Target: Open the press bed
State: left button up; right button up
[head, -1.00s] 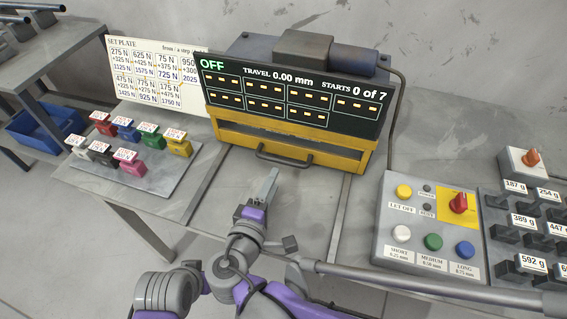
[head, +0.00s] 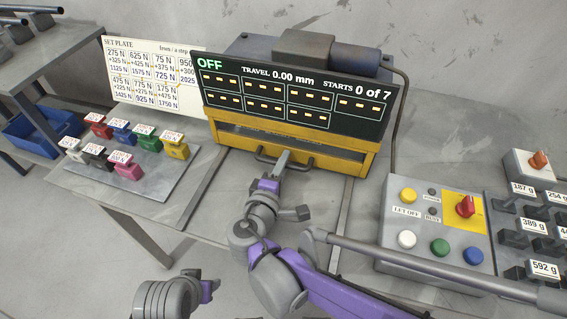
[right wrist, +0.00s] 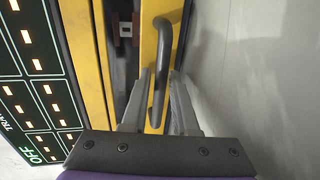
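The press (head: 290,145) has a yellow front bed with a dark bar handle (head: 268,160) across it. The bed front looks closed under the display panel. My right gripper (head: 281,161) is at this handle. In the right wrist view the open fingers (right wrist: 160,100) stand on either side of the handle (right wrist: 160,75), and a gap shows beside the right finger. The display (head: 290,95) reads OFF, travel 0.00 mm, starts 0 of 7. Part of my left arm shows at the bottom left; its fingers cannot be made out.
A control box (head: 432,235) with coloured buttons and a red knob is at the right, beside a rack of labelled weights (head: 530,235). Several coloured labelled blocks lie on a plate (head: 165,185) at the left, before the set plate sign (head: 150,75). The bench front before the press is clear.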

grip_shut()
dwell(1.1)
